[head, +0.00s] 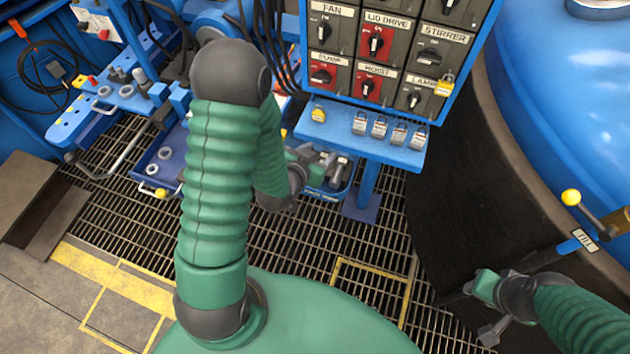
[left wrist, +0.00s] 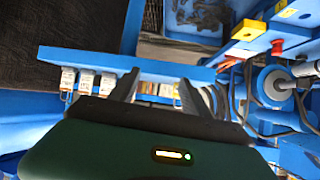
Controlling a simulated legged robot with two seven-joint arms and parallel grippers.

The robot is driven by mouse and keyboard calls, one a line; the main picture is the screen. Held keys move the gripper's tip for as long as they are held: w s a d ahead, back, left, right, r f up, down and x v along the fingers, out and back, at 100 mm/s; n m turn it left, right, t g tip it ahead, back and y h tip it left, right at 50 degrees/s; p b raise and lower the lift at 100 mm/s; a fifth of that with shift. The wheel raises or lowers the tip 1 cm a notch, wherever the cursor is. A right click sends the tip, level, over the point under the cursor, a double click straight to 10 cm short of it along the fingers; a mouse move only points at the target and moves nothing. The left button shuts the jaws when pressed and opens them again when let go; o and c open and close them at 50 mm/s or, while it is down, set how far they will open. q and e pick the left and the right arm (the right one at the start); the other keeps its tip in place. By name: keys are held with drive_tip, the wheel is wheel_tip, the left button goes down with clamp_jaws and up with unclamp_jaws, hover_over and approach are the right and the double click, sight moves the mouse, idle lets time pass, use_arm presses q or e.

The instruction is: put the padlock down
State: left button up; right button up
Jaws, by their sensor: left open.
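Several grey and white padlocks (head: 379,127) stand or hang in a row along the blue shelf (head: 340,131) under the switch panel. A yellow padlock (head: 318,114) is at the shelf's left end. Another yellow padlock (head: 444,86) is on the panel beside the LAMP switch. My left gripper (head: 338,168) is just below the shelf, open. In the left wrist view its fingers (left wrist: 155,90) reach toward the shelf edge, with grey padlocks (left wrist: 86,82) to their left. Small pale and yellow shapes between the fingers are unclear; I see no padlock clearly held. My right gripper (head: 488,312) is at lower right, its jaws unclear.
The switch panel (head: 388,55) rises behind the shelf. A blue tray (head: 328,192) lies beneath it on the grating. A blue workbench (head: 100,100) with tools is at left.

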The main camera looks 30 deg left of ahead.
use_arm(q)
drive_tip(key=s+d+r+g+h, duration=0.1)
drive_tip(key=s+d+r+g, duration=0.2)
drive_tip(key=s+d+g, duration=0.3)
drive_tip(key=s+d+r+g, duration=0.3)
drive_tip(key=s+d, duration=0.1)
drive_tip(key=s, duration=0.4)
drive_tip(key=w+p+v, duration=0.2)
drive_tip(key=p+v, duration=0.8)
drive_tip(key=p, duration=0.1)
drive_tip(key=shift+w+a+r+m, duration=0.25)
drive_tip(key=shift+a+r+m, duration=0.05)
drive_tip(key=shift+a, duration=0.15)
